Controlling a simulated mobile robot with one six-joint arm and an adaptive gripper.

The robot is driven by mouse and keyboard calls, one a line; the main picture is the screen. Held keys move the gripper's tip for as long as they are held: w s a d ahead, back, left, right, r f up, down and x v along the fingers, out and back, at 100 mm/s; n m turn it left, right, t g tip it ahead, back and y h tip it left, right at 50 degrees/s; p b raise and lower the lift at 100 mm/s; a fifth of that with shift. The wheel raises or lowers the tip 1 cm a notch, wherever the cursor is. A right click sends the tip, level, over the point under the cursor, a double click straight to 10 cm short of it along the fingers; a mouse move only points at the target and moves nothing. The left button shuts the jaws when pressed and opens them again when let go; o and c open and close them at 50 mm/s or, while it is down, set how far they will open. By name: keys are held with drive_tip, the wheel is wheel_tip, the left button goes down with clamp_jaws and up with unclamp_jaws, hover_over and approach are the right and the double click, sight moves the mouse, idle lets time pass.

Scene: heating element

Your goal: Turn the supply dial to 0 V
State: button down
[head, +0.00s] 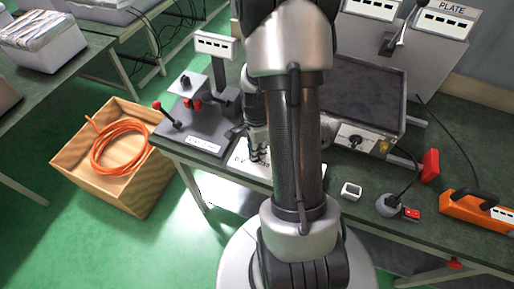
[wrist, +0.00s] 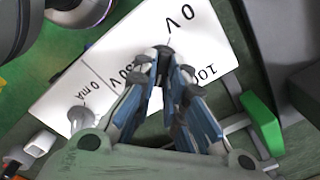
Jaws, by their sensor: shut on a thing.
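A white supply panel (wrist: 72,72) lies under my gripper, with upside-down print including "0 V" and "0 mA". It also shows in the head view (head: 240,161), partly behind my arm. My gripper (wrist: 163,58) points down at the panel close to the "0 V" mark, its fingertips shut on what appears to be the supply dial. The dial is mostly hidden by the dark fingertips, so its pointer direction cannot be read. In the head view my gripper (head: 258,154) is over the panel. A pale round knob (wrist: 80,115) is near "0 mA".
A dark stand with a red-handled lever (head: 190,125) is left of the panel. A dark tray unit with a knob (head: 355,138) is on the right. A small white block (head: 351,191) and an orange tool (head: 470,209) lie further right. A green block (wrist: 262,122) is near the gripper.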

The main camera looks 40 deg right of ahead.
drive_tip(key=n, duration=0.4)
drive_tip(key=shift+w+n+p, duration=0.1)
drive_tip(key=shift+n+p, duration=0.2)
drive_tip(key=n, duration=0.4)
drive_tip(key=shift+w+p, duration=0.1)
drive_tip(key=shift+p, duration=0.2)
drive_tip(key=n, duration=0.5)
drive_tip(key=shift+w, duration=0.1)
drive_tip(key=n+p, duration=0.1)
drive_tip(key=n, duration=0.3)
drive_tip(key=shift+a+n, duration=0.1)
drive_tip(key=shift+n, duration=0.2)
drive_tip(key=n, duration=0.3)
drive_tip(key=shift+a+n, duration=0.1)
drive_tip(key=shift+n, duration=0.2)
drive_tip(key=n, duration=0.4)
drive_tip(key=shift+a, duration=0.1)
drive_tip(key=n, duration=0.5)
drive_tip(key=shift+a+p, duration=0.1)
drive_tip(key=shift+p, duration=0.25)
drive_tip(key=shift+n, duration=1.9)
